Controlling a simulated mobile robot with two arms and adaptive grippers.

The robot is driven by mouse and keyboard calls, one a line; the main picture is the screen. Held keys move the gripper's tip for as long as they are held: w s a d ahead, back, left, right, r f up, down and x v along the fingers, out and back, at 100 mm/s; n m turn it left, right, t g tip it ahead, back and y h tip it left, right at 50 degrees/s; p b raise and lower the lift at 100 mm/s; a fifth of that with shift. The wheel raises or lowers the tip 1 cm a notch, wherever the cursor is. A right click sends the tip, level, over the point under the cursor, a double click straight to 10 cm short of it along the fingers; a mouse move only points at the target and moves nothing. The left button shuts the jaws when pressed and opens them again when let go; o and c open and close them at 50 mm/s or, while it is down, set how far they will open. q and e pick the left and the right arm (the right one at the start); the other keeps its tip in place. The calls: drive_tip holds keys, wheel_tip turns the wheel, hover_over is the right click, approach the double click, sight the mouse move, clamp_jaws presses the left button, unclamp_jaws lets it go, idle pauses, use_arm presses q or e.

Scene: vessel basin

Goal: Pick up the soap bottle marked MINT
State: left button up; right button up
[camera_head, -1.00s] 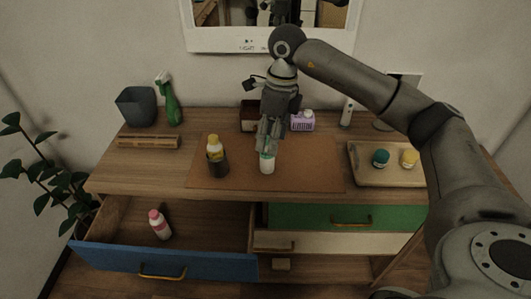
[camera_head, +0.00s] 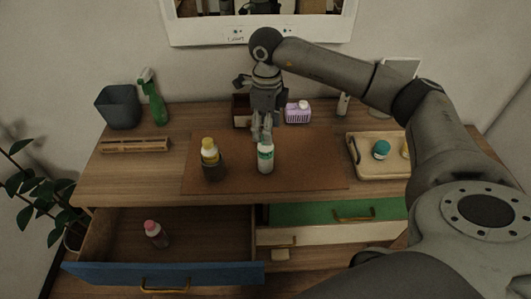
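A white bottle with a green band (camera_head: 265,158) stands upright on the brown mat (camera_head: 310,160). A dark bottle with a yellow cap (camera_head: 211,160) stands to its left on the mat. All labels are too small to read, so I cannot tell which is marked MINT. My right gripper (camera_head: 262,134) points down just behind the white bottle's top. Its fingers look close together, and their gap is unclear. Whether they touch the bottle is unclear. My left gripper is out of view.
A wooden tray (camera_head: 378,172) with a teal-capped and a yellow item is at right. A purple-white box (camera_head: 298,112) and a dark brown box (camera_head: 242,111) stand at the back. A green spray bottle (camera_head: 154,98) and grey bin (camera_head: 119,106) are back left. The green drawer (camera_head: 308,213) is partly open.

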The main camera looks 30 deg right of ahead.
sight(266, 153)
wheel_tip(266, 153, down, 5)
drive_tip(key=shift+w+d+r+p, duration=0.1)
drive_tip(key=shift+w+r+p, duration=0.1)
drive_tip(key=shift+p, duration=0.75)
drive_tip(key=c, duration=0.5)
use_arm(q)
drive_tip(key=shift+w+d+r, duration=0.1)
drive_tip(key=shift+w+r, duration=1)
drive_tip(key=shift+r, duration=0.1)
use_arm(e)
clamp_jaws()
